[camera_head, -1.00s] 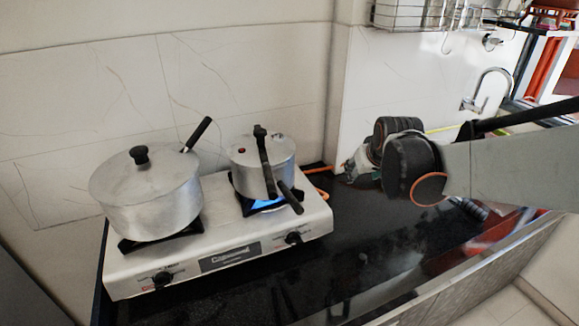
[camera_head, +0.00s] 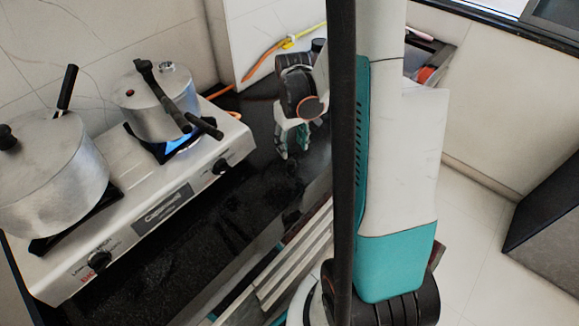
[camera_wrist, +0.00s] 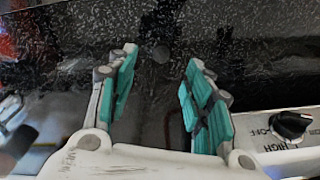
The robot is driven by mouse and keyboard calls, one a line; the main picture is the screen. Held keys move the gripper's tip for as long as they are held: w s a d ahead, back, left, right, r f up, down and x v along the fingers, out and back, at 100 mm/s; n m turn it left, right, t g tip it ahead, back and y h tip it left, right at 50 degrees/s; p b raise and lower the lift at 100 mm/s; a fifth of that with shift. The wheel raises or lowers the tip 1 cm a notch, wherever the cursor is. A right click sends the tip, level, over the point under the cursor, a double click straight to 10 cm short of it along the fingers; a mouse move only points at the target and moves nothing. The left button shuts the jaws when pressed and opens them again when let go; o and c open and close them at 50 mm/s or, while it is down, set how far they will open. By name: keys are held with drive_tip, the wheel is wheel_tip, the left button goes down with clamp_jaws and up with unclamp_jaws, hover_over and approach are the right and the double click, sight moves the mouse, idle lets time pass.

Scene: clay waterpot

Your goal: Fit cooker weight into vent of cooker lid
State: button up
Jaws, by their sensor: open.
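The pressure cooker (camera_head: 162,115) stands on the right burner of the stove. Its lid (camera_head: 132,84) carries a long black handle, a red spot and a small metallic fitting (camera_head: 166,67) near the far edge; I cannot tell whether that fitting is the vent. My gripper (camera_head: 291,146) is right of the stove, pointing down over the black counter. In the wrist view my gripper (camera_wrist: 161,62) is open with teal finger pads apart and nothing held. A small dark round thing (camera_wrist: 160,53) lies on the counter between the fingertips; it may be the cooker weight.
A larger lidded pot (camera_head: 50,185) stands on the left burner. The stove (camera_head: 150,215) has front knobs; one knob (camera_wrist: 290,125) is close to the right finger in the wrist view. A blue flame burns under the cooker. An orange hose (camera_head: 218,91) runs behind.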

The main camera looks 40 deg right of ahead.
sight(291, 161)
wheel_tip(291, 161, down, 8)
drive_tip(key=b, duration=0.3)
drive_tip(key=shift+a+r, duration=0.1)
drive_tip(key=shift+r, duration=0.15)
clamp_jaws()
